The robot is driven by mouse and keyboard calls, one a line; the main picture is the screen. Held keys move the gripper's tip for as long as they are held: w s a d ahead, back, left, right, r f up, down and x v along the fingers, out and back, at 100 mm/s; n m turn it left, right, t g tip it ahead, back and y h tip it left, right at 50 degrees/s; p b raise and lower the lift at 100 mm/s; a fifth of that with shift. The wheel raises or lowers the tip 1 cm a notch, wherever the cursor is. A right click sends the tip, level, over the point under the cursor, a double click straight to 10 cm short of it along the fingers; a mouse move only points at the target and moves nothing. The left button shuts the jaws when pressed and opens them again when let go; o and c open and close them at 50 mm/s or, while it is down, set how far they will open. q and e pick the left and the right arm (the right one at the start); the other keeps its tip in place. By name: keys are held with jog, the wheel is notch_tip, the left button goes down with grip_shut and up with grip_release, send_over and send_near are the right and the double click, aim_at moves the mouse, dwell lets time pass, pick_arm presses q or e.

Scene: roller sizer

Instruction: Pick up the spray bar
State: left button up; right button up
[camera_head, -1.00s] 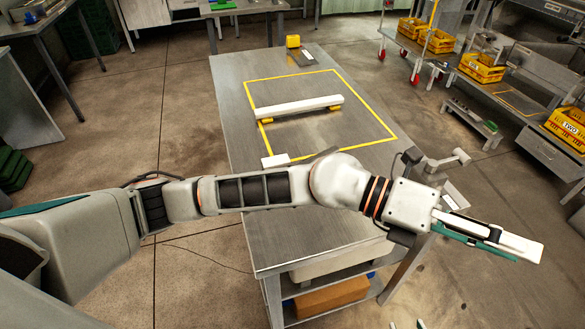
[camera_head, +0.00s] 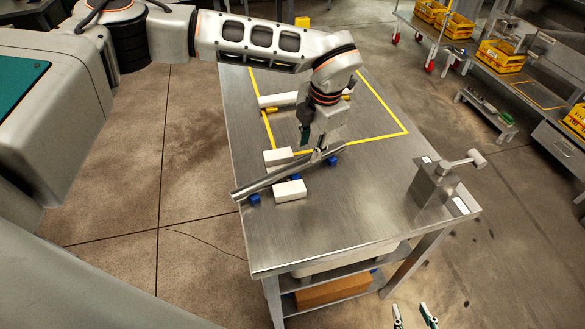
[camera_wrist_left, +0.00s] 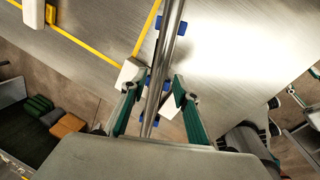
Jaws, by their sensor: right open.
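The spray bar, a long grey metal pipe (camera_head: 270,180), lies slantwise across blue rests (camera_head: 254,199) on the steel table. In the left wrist view the bar (camera_wrist_left: 166,50) runs away from me between the fingers. My left gripper (camera_head: 312,146) points down at the bar's right part; its green fingers (camera_wrist_left: 154,88) stand open, one on each side of the bar. I cannot tell how far the tips are from the tabletop. My right gripper (camera_head: 414,315) is open and empty at the bottom edge, in front of the table.
White blocks (camera_head: 290,190) sit close beside the bar. A white bar (camera_head: 275,101) on yellow rests lies behind, inside a yellow outline (camera_head: 398,118). A metal stand with a handle (camera_head: 436,186) is at the table's right corner. The table's front is clear.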

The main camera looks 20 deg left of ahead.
aim_at(307, 159)
pick_arm(q)
jog(key=shift+w+a+f+p, duration=0.1)
jog(key=shift+w+a+f, duration=0.05)
jog(key=shift+f, duration=0.85)
jog(key=shift+w+a+f+p, duration=0.1)
jog(key=shift+f+p, duration=0.05)
jog(key=shift+f, duration=0.85)
jog(key=shift+w+a+f+p, duration=0.1)
jog(key=shift+w+a+f, duration=0.05)
jog(key=shift+f, duration=0.85)
grip_shut()
